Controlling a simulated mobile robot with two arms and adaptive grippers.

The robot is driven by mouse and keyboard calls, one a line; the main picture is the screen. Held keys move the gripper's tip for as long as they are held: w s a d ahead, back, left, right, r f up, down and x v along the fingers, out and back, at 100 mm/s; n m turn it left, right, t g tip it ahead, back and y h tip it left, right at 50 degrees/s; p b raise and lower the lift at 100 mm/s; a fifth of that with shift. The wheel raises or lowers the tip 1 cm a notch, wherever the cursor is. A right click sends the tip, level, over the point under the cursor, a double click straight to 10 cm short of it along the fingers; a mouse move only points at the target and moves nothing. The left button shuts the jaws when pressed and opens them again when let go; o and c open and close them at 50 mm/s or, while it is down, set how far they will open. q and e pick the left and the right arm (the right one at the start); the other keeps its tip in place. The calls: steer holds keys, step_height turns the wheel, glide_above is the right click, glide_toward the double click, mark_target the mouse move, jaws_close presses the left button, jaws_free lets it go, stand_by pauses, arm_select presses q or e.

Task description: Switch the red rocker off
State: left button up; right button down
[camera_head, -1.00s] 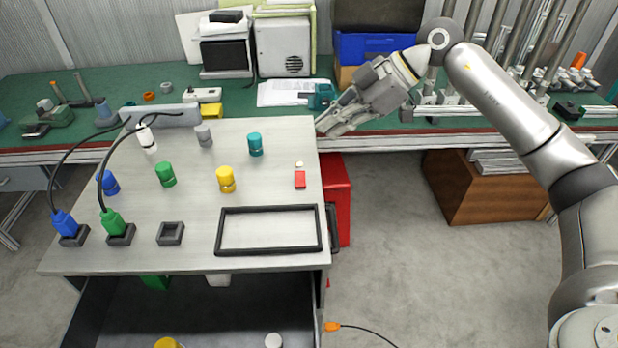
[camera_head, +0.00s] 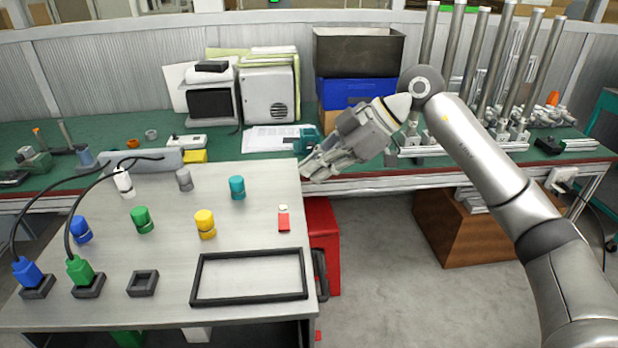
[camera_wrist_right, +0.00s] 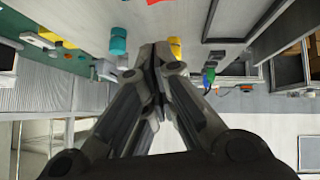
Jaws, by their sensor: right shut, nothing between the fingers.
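The red rocker (camera_head: 284,224) is on the right side of the grey table top (camera_head: 250,200), with a small pale part at its far end. A red patch at the top edge of the right wrist view (camera_wrist_right: 193,2) is probably the same rocker, cut off by the frame. My right gripper (camera_head: 307,170) is shut and empty near the table's far right corner, beyond the rocker and apart from it. Its closed fingers also show in the right wrist view (camera_wrist_right: 157,55). My left gripper is not in view.
A black frame (camera_head: 249,303) lies in front of the rocker. Yellow (camera_head: 205,224), teal (camera_head: 237,187) and green (camera_head: 143,219) knobbed pieces stand to its left. A red cabinet (camera_head: 321,235) stands beside the table. A green workbench (camera_head: 350,160) runs behind.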

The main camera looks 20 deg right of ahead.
glide_above(288, 218)
steer(key=s, duration=0.1)
step_height(288, 218, down, 5)
steer(key=shift+f, duration=0.1)
steer(key=f, duration=0.3)
steer(key=shift+w+a+f+p, duration=0.1)
steer(key=shift+w+f+p, duration=0.1)
steer(key=shift+w+p, duration=0.15)
steer(key=shift+w+f, duration=0.1)
steer(key=shift+f, duration=0.4)
